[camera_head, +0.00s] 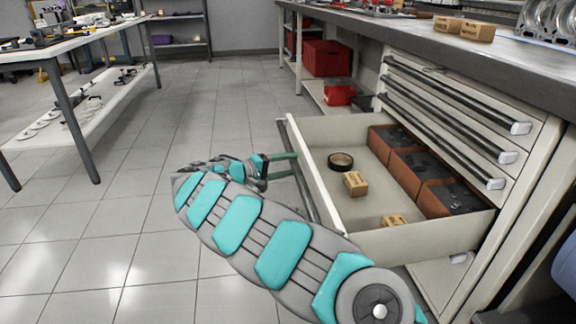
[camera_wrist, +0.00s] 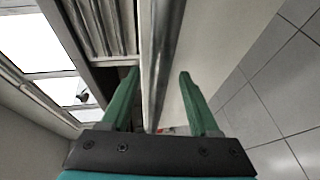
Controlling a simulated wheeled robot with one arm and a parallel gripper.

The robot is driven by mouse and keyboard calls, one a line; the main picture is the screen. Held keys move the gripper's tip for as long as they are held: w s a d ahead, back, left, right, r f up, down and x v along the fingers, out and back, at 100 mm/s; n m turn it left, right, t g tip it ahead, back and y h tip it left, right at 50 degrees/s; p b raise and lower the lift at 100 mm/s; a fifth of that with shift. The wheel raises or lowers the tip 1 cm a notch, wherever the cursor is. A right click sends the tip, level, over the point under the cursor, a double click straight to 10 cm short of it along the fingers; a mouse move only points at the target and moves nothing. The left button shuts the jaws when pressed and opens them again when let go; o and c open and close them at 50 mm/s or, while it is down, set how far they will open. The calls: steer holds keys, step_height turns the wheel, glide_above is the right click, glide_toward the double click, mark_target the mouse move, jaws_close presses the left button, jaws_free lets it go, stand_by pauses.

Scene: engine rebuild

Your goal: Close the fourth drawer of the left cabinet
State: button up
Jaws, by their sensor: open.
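The fourth drawer (camera_head: 384,246) of the cabinet (camera_head: 522,178) is pulled far out. Its long bar handle (camera_head: 304,180) runs along the front panel, which faces left. My gripper (camera_head: 288,165) is at that front, with its fingers pointing at the panel. In the wrist view my gripper (camera_wrist: 160,95) is open, and a long metal bar (camera_wrist: 160,55), apparently the handle, runs between its two green fingers. The fingers look apart from the bar; contact cannot be told. The drawer holds a black tape roll (camera_head: 340,161), small cardboard boxes (camera_head: 355,184) and brown bins (camera_head: 411,163).
The three drawers above (camera_head: 455,115) are shut, with bar handles. A workbench top (camera_head: 400,30) runs over the cabinet. Red crates (camera_head: 326,58) sit on a shelf behind. A table (camera_head: 75,40) stands at the left. The tiled floor (camera_head: 120,200) between is clear.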

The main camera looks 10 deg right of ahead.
jaws_close()
stand_by(0.3)
stand_by(1.1)
